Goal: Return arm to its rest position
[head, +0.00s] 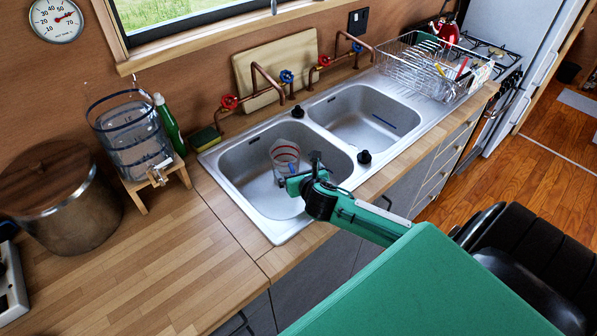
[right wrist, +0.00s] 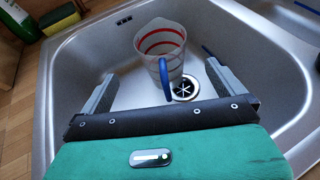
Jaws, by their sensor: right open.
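My right arm reaches in from the lower right of the head view, and its gripper (head: 296,182) is over the left sink basin (head: 250,165). In the right wrist view the gripper (right wrist: 160,92) is open, with its two fingers wide apart and nothing between them. A clear measuring jug (head: 286,155) with red bands stands upright in the basin by the drain. In the right wrist view the jug (right wrist: 160,45) is just beyond the fingers, its blue handle pointing toward the gripper. My left gripper is not in view.
The right basin (head: 365,118) looks empty apart from a thin blue object. A wire dish rack (head: 430,65) stands at the right end. A water dispenser (head: 133,135), metal pot (head: 62,205) and green bottle (head: 168,122) stand left. Copper taps are behind. The wooden counter at front left (head: 150,270) is clear.

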